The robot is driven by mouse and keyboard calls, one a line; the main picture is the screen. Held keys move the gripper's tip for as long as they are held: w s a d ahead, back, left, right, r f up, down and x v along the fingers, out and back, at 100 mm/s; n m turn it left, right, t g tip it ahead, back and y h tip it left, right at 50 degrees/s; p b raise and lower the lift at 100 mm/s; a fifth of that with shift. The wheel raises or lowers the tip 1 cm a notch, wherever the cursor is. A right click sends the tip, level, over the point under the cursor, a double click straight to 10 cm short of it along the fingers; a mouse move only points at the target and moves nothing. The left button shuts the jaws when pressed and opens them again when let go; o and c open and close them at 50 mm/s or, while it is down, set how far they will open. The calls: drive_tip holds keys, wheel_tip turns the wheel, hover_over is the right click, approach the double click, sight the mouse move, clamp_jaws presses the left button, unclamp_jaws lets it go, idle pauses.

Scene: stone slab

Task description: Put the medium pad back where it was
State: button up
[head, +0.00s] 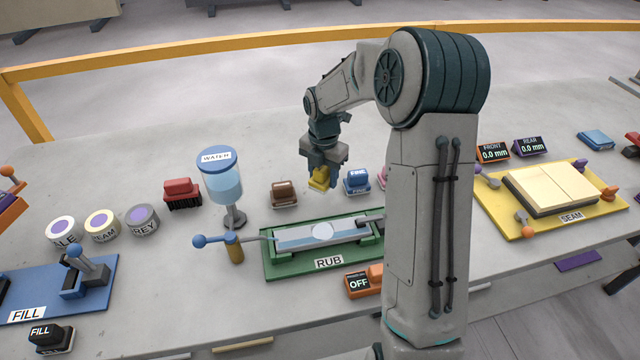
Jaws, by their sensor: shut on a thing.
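A yellow pad (319,180), which looks like the medium pad though I can read no label on it, is held in my gripper (323,168). My gripper points down and is shut on it. The pad is in the row between a brown pad (284,194) on its left and a blue pad marked FINE (357,183) on its right. I cannot tell whether its underside touches the slab.
A pink pad (383,178) is partly hidden by my arm. The green RUB station (275,268) lies in front of the row. A blue WATER dispenser (223,180) and a red brush (182,194) stand left. The yellow SEAM board (490,215) is right. Bare slab lies behind the row.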

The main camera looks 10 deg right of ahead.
sight(321, 186)
drive_tip(key=shift+w+a+f, duration=0.2)
drive_tip(key=shift+w+a, duration=0.05)
drive_tip(key=shift+f, duration=2.05)
drive_tip(key=shift+f, duration=0.2)
drive_tip(key=o, duration=1)
drive_tip(key=shift+c, duration=0.2)
